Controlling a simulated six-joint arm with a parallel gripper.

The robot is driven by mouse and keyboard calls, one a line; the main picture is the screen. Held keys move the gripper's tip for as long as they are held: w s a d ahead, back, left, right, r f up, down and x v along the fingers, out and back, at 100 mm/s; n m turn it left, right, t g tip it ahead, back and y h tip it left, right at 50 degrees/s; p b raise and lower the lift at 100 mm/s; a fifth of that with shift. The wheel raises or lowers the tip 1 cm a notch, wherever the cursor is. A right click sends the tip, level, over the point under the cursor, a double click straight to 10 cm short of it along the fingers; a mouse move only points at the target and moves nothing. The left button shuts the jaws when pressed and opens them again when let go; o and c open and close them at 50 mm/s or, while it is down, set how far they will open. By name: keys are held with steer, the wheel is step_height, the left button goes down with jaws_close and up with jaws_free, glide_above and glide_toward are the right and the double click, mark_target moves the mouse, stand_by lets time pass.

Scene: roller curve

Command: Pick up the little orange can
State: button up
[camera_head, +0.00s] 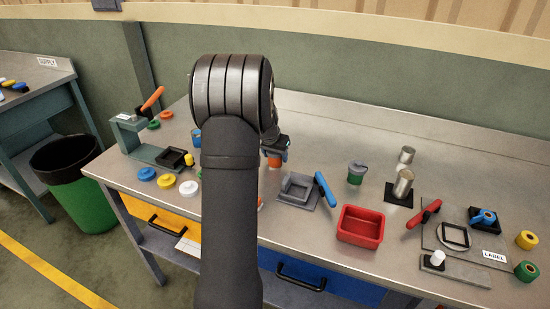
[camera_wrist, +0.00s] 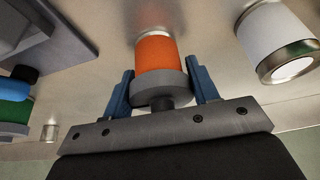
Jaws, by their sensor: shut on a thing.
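The little orange can (camera_wrist: 155,55) is between the two blue fingers of my gripper (camera_wrist: 161,82) in the wrist view. The fingers are shut on it, at its grey end part. In the head view a small orange patch of the can (camera_head: 274,162) shows just below my gripper (camera_head: 275,152), right of my arm. Much of the gripper is hidden behind my arm there. I cannot tell whether the can touches the bench.
A grey square tray (camera_head: 298,190) with a blue-handled tool (camera_head: 325,190) lies right of the gripper. A green can (camera_head: 357,172), a red bin (camera_head: 361,226) and metal cans (camera_head: 403,185) stand further right. A white can (camera_wrist: 268,42) is close in the wrist view.

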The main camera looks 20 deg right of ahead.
steer(key=shift+r, duration=0.15)
steer(key=shift+r, duration=0.65)
step_height(320, 180, up, 3)
steer(key=shift+f, duration=0.1)
steer(key=s+d+r, duration=0.6)
steer(key=s, duration=0.4)
steer(key=shift+s+a+f, duration=0.9)
steer(key=shift+s+f, duration=0.05)
steer(key=shift+f, duration=0.25)
steer(key=shift+s+a+f, duration=0.9)
steer(key=shift+s+f, duration=0.05)
steer(key=shift+f, duration=0.2)
steer(key=shift+s+a+f, duration=0.9)
steer(key=shift+s+f, duration=0.05)
steer(key=shift+f, duration=0.25)
